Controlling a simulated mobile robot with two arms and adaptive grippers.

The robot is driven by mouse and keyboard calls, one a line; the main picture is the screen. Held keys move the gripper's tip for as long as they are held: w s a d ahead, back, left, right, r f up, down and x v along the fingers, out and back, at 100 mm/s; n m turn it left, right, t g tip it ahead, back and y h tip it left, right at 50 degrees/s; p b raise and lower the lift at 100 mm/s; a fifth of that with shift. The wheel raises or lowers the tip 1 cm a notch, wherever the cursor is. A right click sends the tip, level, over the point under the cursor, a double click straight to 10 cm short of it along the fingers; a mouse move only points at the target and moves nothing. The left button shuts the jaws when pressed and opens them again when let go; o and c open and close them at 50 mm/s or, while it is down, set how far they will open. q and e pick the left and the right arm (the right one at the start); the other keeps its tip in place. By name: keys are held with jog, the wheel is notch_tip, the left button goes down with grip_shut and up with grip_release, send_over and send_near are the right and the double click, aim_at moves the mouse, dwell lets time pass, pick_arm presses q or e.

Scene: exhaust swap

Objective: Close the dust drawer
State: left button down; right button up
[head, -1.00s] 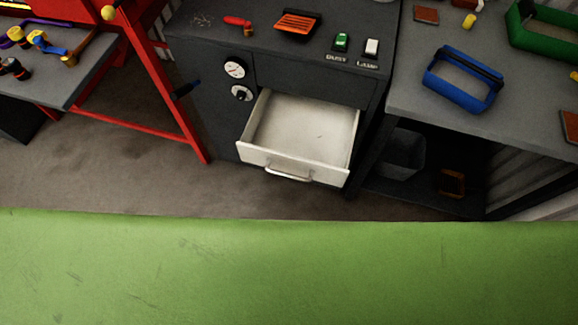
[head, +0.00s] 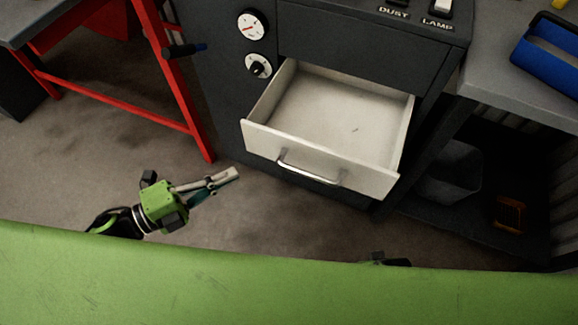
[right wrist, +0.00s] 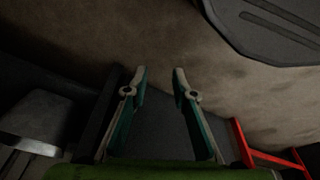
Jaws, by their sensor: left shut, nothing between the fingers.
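The dust drawer (head: 330,120) is a pale, empty drawer pulled well out of the dark cabinet (head: 350,45) in the head view. Its silver bar handle (head: 308,172) is on the front panel. My left gripper (head: 232,174) is shut and empty, to the left of the drawer front in the picture and apart from it, pointing right. My right gripper (right wrist: 160,73) shows in the right wrist view with its two fingers apart and nothing between them. The drawer cannot be made out in that view.
A red frame (head: 170,85) stands left of the cabinet. Bare floor lies before the drawer.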

aim_at(288, 170)
pick_arm(q)
jog(key=s+d+r+m+g+h+b, duration=0.1)
jog(key=s+d+r+m+g+h, duration=0.1)
jog(key=s+d+m, duration=0.15)
jog(key=x, duration=0.4)
jog(key=w+x, duration=0.1)
jog(key=x, duration=0.6)
jog(key=shift+w+a+r, duration=0.1)
jog(key=shift+w+r, duration=0.1)
jog(key=shift+w, duration=0.25)
jog(key=shift+w+d, duration=0.3)
jog(key=shift+w, duration=0.5)
pick_arm(e)
jog(key=shift+w+a+r, duration=0.1)
jog(key=shift+w+r, duration=0.25)
jog(key=shift+w, duration=0.25)
